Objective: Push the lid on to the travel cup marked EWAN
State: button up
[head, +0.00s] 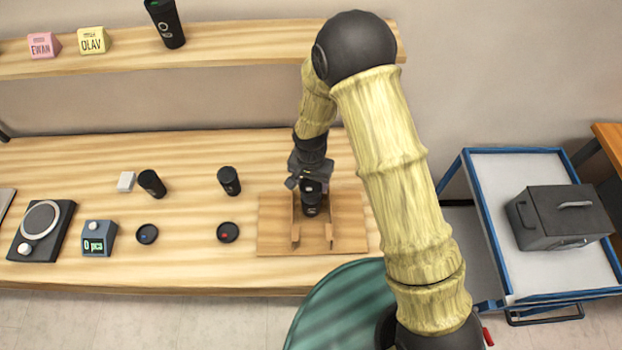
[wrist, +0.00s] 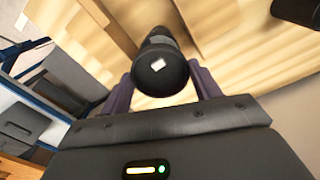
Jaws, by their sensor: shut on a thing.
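My gripper (head: 311,190) points down over a wooden jig (head: 347,240) and is shut on a dark travel cup (head: 312,209). In the wrist view, my fingers (wrist: 163,88) flank the cup's round dark top (wrist: 160,78), which has a small white mark. The cup seems to stand between the jig's rails. A pale mark on its side is too small to read. I cannot tell whether its lid is pressed fully down. Two more dark cups (head: 151,183) (head: 229,181) stand to the left. Two loose dark lids lie in front, one blue-marked (head: 147,234), one red-marked (head: 228,232).
On the shelf (head: 230,48) are a pink EWAN block (head: 43,46), a yellow OLAV block (head: 94,41) and a tall dark cup (head: 166,23). A scale (head: 40,228) and a small display box (head: 98,238) stand left. A trolley (head: 490,190) carrying a grey box (head: 560,218) stands right.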

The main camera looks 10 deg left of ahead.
aim_at(312, 186)
jog(key=shift+f+b, duration=1)
jog(key=shift+f, duration=0.65)
dwell(0.5)
jog(key=shift+s+f, duration=0.1)
jog(key=shift+f, duration=0.05)
dwell(0.5)
jog(key=o, duration=1.3)
jog(key=shift+d, duration=0.1)
